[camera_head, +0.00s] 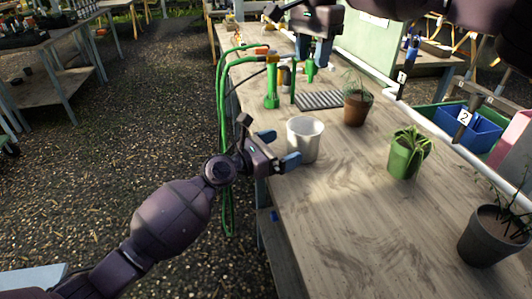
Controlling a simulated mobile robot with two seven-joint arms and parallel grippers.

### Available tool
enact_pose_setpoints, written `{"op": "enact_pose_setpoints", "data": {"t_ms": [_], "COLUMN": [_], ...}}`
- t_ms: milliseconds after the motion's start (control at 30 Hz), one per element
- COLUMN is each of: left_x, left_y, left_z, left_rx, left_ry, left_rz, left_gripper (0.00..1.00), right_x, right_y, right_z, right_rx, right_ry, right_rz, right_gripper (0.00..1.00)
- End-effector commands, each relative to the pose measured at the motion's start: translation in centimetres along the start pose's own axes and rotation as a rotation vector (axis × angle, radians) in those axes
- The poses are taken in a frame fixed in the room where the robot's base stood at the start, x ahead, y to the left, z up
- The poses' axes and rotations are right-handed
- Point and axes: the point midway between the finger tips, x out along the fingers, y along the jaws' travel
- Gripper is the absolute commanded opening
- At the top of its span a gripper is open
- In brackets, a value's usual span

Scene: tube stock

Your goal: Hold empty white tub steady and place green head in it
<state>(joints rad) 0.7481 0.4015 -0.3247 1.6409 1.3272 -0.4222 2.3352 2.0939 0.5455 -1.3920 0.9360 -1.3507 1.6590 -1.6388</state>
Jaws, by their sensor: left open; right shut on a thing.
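The white tub (306,144) stands upright on the wooden bench, and its visible inside looks empty. My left gripper (280,148) is open at the tub's left side, its near blue finger close to the tub's lower wall; I cannot tell whether it touches. My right gripper (312,54) is above the bench, behind the tub, shut on a small green head (310,72) that hangs below its blue fingers. The head's upper part is hidden by the fingers.
A green hose tool (271,90) and a grey slotted tray (319,100) are behind the tub. A brown potted plant (356,107), a green potted plant (405,155) and a dark pot (490,238) stand to the right. The bench's front middle is clear.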

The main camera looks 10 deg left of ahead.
Motion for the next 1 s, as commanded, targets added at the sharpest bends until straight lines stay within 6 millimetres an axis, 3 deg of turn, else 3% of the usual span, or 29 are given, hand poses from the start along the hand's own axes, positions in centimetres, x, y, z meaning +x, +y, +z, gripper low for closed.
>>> {"op": "enact_pose_setpoints", "data": {"t_ms": [200,400,800,833,1000], "left_x": [3.4,5.3,5.9,5.9,5.9], "left_y": [0.0,0.0,0.0,0.0,0.0], "left_z": [0.0,0.0,0.0,0.0,0.0], "left_rx": [0.0,0.0,0.0,0.0,0.0], "left_ry": [0.0,0.0,0.001,0.001,0.001], "left_rz": [-0.001,0.0,0.0,0.0,0.0], "left_gripper": [1.0,1.0,1.0,0.98,0.72], "right_x": [0.0,0.0,0.0,0.0,0.0], "right_y": [0.0,0.0,0.0,0.0,0.0], "right_z": [0.0,0.0,0.0,0.0,0.0], "right_rx": [0.0,0.0,0.0,0.0,0.0], "right_ry": [0.0,0.0,0.0,0.0,0.0], "right_rz": [0.0,0.0,0.0,0.0,0.0], "right_gripper": [0.18,0.18,0.18,0.18,0.18]}}
